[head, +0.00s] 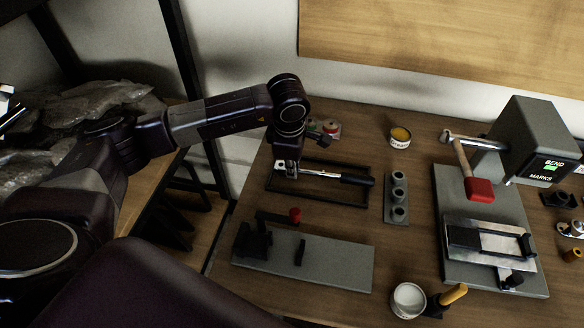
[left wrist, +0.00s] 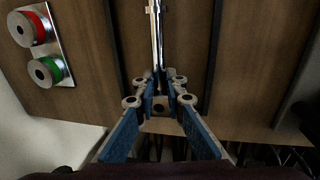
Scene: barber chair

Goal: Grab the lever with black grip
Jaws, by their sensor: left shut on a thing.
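The black grip does not show clearly there. My right gripper is not in view.
A grey plate (head: 335,267) with a red-knobbed handle (head: 295,215) lies in front. A grey block with holes (head: 396,212), a yellow-topped can (head: 400,137) and a white jar (head: 408,300) stand nearby. A grey machine (head: 525,140) and red mallet (head: 479,189) are at right.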

